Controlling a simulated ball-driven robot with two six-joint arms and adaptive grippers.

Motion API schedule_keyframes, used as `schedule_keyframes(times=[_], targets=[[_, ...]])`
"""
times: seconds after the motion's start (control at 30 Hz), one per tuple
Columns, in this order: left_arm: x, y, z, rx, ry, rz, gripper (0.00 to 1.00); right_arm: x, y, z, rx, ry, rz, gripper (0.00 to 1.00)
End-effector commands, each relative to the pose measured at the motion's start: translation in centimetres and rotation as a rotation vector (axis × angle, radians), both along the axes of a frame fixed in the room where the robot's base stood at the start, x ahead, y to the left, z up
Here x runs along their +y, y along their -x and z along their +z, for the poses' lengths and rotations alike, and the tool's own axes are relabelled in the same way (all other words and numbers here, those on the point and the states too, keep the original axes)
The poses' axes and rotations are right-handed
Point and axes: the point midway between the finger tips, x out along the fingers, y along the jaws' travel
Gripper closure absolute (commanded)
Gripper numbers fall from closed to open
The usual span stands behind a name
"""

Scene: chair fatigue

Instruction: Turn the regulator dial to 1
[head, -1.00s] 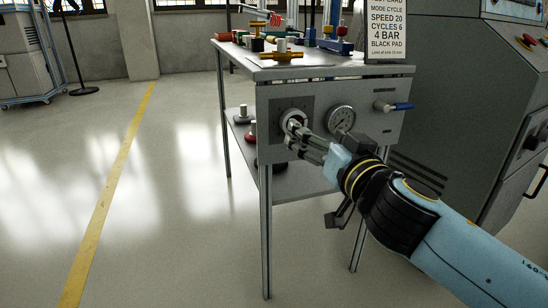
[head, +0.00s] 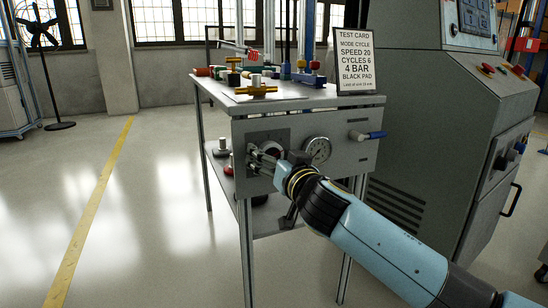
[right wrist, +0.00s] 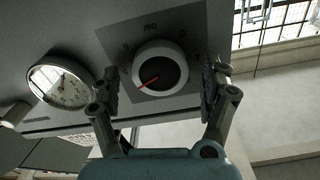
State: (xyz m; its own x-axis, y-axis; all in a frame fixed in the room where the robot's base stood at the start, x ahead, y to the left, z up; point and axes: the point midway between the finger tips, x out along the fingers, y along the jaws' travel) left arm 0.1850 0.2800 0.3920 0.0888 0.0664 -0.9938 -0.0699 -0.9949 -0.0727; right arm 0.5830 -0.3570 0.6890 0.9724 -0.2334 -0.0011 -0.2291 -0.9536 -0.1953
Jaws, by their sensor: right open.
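The regulator dial (right wrist: 161,68) is a round knob with a white rim, a dark face and a red pointer line, on a dark square plate. In the head view, my right gripper (head: 256,160) is at the panel and partly hides the dial (head: 272,148). My left gripper is not in view.
Fittings and a test card (head: 358,62) stand on the bench top. A grey machine (head: 440,120) stands at right.

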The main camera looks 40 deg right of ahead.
Motion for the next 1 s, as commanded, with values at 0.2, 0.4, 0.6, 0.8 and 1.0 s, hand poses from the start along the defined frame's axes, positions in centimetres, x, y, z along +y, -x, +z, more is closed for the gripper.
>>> schedule_keyframes(times=[0.2, 0.4, 0.6, 0.8, 1.0], targets=[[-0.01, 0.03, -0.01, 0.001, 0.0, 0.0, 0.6, 0.0, 0.01, 0.0, 0.0, 0.0, 0.0, 0.24], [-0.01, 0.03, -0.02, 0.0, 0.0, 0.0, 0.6, 0.01, 0.02, 0.01, 0.0, 0.0, 0.0, 0.5], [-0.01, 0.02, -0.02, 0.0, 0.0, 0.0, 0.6, 0.01, 0.03, 0.01, 0.0, 0.0, 0.0, 0.77], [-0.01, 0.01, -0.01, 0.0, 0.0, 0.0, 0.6, 0.01, 0.03, 0.01, 0.003, 0.011, 0.0, 0.77], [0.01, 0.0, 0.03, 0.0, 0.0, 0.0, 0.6, 0.03, 0.02, 0.03, 0.018, 0.075, 0.0, 0.77]])
